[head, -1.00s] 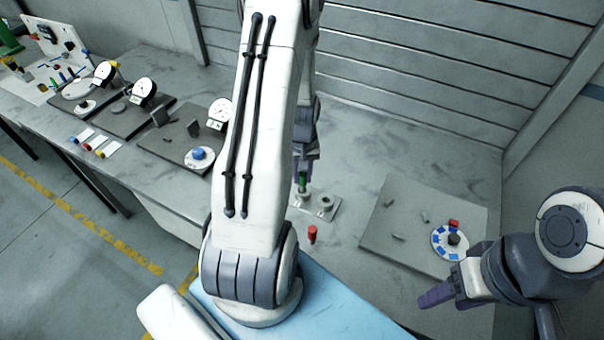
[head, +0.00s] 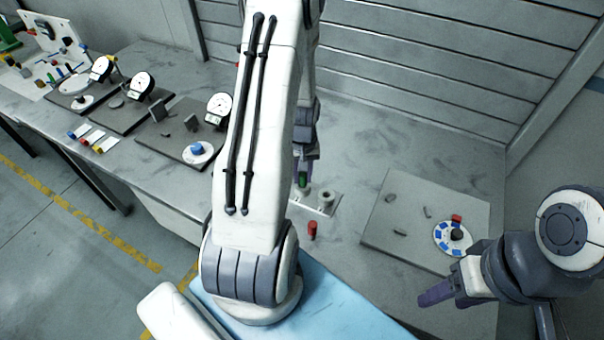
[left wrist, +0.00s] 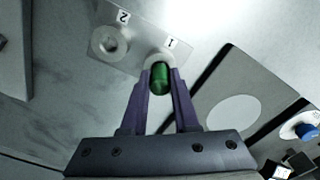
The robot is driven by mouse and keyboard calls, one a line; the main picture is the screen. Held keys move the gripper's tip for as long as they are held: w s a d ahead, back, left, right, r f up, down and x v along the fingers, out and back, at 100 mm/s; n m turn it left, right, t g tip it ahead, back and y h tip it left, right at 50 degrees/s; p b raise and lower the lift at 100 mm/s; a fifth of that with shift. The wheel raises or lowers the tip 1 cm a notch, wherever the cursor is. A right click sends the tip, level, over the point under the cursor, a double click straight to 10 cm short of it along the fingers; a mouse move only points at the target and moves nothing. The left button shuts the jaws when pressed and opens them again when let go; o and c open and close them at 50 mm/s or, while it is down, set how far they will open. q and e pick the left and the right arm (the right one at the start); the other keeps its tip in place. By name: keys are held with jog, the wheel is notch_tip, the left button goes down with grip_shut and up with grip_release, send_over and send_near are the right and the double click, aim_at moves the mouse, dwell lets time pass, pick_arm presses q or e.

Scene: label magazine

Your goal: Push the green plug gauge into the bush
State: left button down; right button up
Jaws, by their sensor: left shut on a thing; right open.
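My left gripper (head: 303,170) is shut on the green plug gauge (head: 303,180). In the left wrist view the green gauge (left wrist: 160,78) sits between the purple fingertips, in line with the bush (left wrist: 160,58) by label 1. The gauge's lower end is hidden, so I cannot tell how far it is inside the bush. A second, empty bush (head: 327,197) stands beside it, by label 2 in the wrist view (left wrist: 109,41). Both are on a grey plate (head: 318,208). My right gripper (head: 436,293) is open and empty at the lower right.
A red plug (head: 312,230) stands on the bench in front of the plate. A grey board (head: 385,225) with a blue-and-white dial (head: 441,242) lies at the right. Dial gauges (head: 219,105) and their boards stand at the left. The bench behind the plate is clear.

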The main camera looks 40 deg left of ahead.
aim_at(302, 174)
pick_arm(q)
jog(key=shift+f, duration=0.3)
jog(key=c, duration=0.6)
grip_release()
jog(key=shift+r, duration=0.1)
notch_tip(302, 174, up, 10)
jog(key=shift+r+b, duration=0.25)
jog(key=shift+b, duration=0.75)
